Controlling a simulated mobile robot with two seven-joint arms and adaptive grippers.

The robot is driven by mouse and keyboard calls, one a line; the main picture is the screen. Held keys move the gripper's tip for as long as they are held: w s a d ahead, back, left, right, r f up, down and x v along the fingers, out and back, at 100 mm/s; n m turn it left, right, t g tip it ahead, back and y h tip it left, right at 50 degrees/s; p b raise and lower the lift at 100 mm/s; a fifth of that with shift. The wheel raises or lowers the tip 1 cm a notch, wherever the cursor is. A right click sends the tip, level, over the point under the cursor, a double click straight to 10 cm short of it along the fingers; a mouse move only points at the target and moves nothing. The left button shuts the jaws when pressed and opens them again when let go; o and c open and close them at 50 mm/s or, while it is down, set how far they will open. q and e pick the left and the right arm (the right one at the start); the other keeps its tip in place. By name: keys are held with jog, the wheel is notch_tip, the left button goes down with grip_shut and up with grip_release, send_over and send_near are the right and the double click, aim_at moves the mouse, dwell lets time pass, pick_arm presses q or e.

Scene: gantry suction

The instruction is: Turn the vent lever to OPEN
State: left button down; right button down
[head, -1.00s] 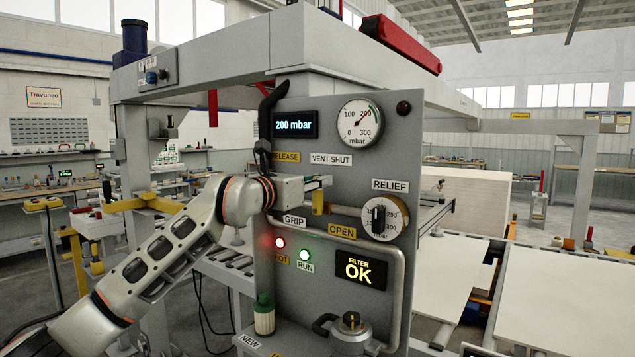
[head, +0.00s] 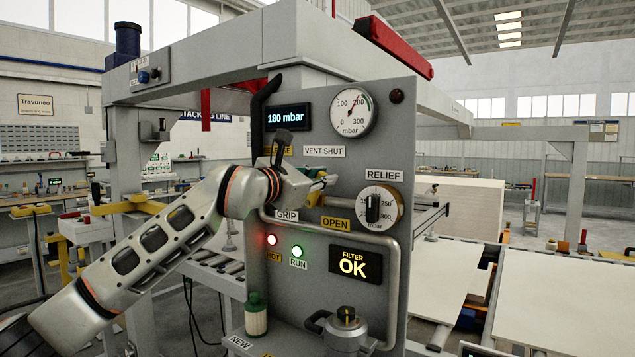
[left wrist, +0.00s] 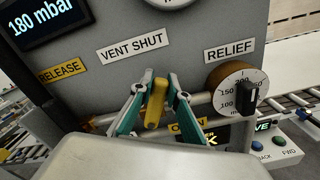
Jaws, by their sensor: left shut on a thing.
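The yellow vent lever (left wrist: 155,103) stands out from the grey panel, below the VENT SHUT label (left wrist: 132,47) and above the OPEN label (left wrist: 187,127). My left gripper (left wrist: 155,82) is shut on it, one teal finger on each side in the left wrist view. In the head view, my left gripper (head: 322,180) is at the panel under the VENT SHUT label (head: 323,151), up and left of the OPEN label (head: 335,223). It hides most of the lever there, so the lever's exact angle is hard to tell. My right gripper is out of view.
The RELIEF knob (head: 372,208) sits right of the lever. A bent metal pipe (head: 400,280) runs below the gripper around the filter display (head: 355,264). The pressure display (head: 287,116) reads 180 mbar. A green-capped bottle (head: 256,318) stands low on the panel.

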pick_arm(q)
jog(key=shift+s+d+f+m, duration=0.15)
jog(key=shift+d+f+m, duration=0.2)
jog(key=shift+m, duration=0.35)
jog(key=c, duration=1.9)
grip_release()
jog(key=shift+s+a+r, duration=0.1)
jog(key=v, duration=1.2)
